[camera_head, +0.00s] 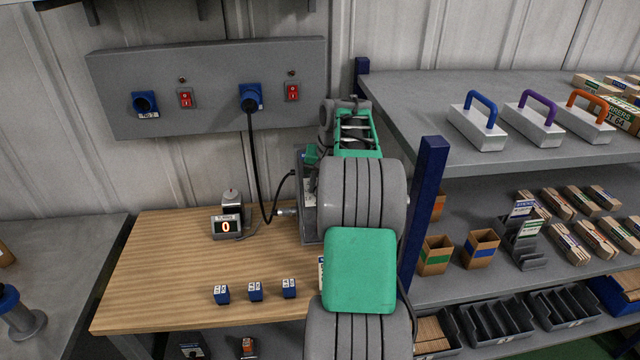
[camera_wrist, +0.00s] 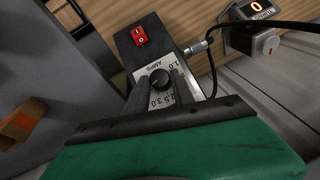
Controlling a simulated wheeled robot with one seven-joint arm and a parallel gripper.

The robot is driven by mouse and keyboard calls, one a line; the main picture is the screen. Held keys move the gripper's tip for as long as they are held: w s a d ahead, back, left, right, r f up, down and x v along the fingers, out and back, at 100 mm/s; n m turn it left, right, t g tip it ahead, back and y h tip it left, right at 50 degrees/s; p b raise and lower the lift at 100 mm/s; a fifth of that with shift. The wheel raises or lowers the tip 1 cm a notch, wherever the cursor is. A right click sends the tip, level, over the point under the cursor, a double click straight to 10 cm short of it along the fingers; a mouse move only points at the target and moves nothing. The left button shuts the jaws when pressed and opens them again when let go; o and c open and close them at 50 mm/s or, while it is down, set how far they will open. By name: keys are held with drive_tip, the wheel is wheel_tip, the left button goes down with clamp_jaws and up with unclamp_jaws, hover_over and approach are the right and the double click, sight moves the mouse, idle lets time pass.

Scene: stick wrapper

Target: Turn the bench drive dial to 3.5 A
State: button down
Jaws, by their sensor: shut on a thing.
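The bench drive is a dark grey box (camera_wrist: 127,52) with a red rocker switch (camera_wrist: 140,36); in the head view part of it (camera_head: 307,215) shows left of my arm. Its black round dial (camera_wrist: 160,76) sits on a white scale plate marked AMPS, with 1.0, 2.5 and 3.0 legible. A small light mark shows on the dial, but I cannot tell its exact reading. My gripper (camera_wrist: 163,83) has one dark finger on each side of the dial and is shut on it. In the head view my arm hides the dial and fingers.
A small counter (camera_head: 227,226) on the wooden bench (camera_head: 165,255) reads 0. Several small blue blocks (camera_head: 255,291) stand near the bench's front edge. A black cable (camera_head: 252,160) hangs from the wall panel (camera_head: 215,75). A blue shelf post (camera_head: 427,200) stands close right of my arm.

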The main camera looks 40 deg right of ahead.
drive_tip(key=shift+s+f, duration=0.1)
drive_tip(key=shift+f, duration=0.05)
drive_tip(key=c, duration=1.1)
unclamp_jaws()
drive_tip(key=shift+r, duration=0.2)
drive_tip(key=v, duration=0.7)
drive_tip(key=shift+s+r+p, duration=0.15)
drive_tip(key=shift+r+p, duration=0.1)
drive_tip(key=shift+p, duration=0.05)
